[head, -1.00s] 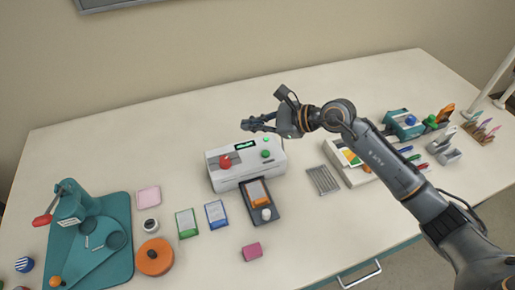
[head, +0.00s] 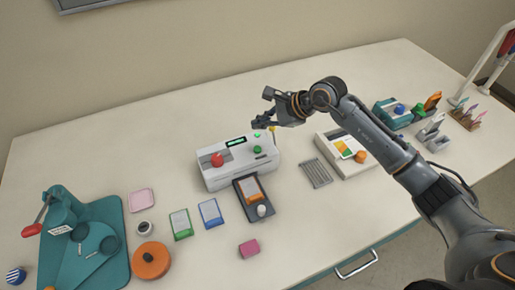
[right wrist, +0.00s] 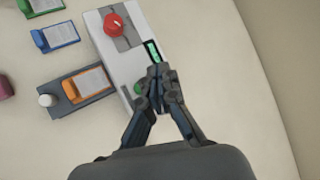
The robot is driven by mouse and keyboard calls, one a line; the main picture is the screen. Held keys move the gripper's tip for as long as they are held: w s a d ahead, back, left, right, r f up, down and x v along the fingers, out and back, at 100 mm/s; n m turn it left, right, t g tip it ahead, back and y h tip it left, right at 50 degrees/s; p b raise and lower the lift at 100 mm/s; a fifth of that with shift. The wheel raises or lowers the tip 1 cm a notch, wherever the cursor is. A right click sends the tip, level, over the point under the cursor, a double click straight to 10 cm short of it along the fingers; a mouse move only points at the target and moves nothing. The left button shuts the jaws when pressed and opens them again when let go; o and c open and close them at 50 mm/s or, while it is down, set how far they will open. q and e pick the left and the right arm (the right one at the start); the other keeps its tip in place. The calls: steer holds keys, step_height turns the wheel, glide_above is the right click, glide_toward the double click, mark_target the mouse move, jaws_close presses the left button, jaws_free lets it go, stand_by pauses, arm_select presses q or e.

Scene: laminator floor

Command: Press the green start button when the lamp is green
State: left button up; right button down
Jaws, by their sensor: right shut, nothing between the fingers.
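The white laminator (head: 236,172) stands mid-table with a red knob (head: 217,160) and a lit green display (head: 236,142). Its round green start button (head: 257,150) is on the right of the top. Behind the button is a small green lamp (head: 257,135). My right gripper (head: 258,123) is shut and empty, above the rear right part of the laminator. In the right wrist view its closed fingertips (right wrist: 159,73) lie over the laminator top, and the green button (right wrist: 139,88) peeks out beside one finger. The lamp is hidden there. My left gripper is out of view.
A tray with an orange card (head: 250,189) sits at the laminator's front. Green (head: 181,224) and blue (head: 211,213) cards lie left of it, a pink block (head: 249,248) in front. A teal press (head: 88,240) stands far left, a grey rack (head: 316,173) to the right.

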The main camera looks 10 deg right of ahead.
mark_target(260, 149)
step_height(260, 149, down, 6)
steer(key=b, duration=0.3)
steer(key=shift+f, duration=0.25)
steer(key=shift+f+b, duration=0.4)
steer(key=shift+b, duration=0.15)
stand_by(0.6)
steer(key=shift+f+b, duration=0.45)
steer(key=shift+b, duration=0.2)
